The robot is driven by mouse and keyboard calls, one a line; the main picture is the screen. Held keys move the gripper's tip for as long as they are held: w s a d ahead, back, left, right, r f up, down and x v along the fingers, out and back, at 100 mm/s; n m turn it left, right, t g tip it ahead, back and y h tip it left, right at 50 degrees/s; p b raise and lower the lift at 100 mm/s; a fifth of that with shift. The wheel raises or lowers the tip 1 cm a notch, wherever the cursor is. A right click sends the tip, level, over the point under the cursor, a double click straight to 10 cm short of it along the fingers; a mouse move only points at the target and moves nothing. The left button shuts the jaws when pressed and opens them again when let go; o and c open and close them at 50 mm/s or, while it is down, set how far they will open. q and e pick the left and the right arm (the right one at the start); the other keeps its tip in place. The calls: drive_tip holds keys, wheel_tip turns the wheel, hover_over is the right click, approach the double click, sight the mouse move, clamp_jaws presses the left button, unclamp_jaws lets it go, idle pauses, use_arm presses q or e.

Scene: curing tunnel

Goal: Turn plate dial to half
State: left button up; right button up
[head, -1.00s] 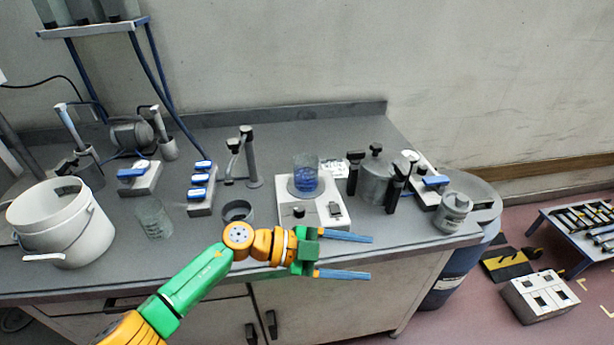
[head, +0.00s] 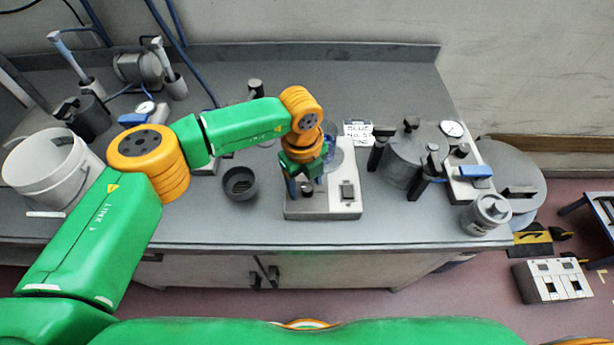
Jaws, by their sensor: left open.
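The hot plate (head: 330,210) is a white box on the grey bench, with a dark dial (head: 307,189) at its front left and a dark switch (head: 347,191) at its front right. A beaker of blue liquid (head: 333,152) stands on it, partly hidden behind my wrist. My left gripper (head: 305,187) points down over the front left of the plate. Its blue fingers are open, one on each side of the dial as seen from here. I cannot tell whether they touch it. My right gripper is not in view.
A small dark round dish (head: 240,183) is left of the plate, and a white bucket (head: 50,175) stands at far left. A lidded grey pot (head: 405,160) and a grey canister (head: 486,214) are to the right. A label card (head: 358,132) stands behind the plate.

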use_arm(q)
drive_tip(key=shift+w+d+f, duration=0.15)
drive_tip(key=shift+w+f, duration=0.1)
drive_tip(key=shift+f, duration=0.35)
drive_tip(key=shift+s, duration=0.1)
clamp_jaws()
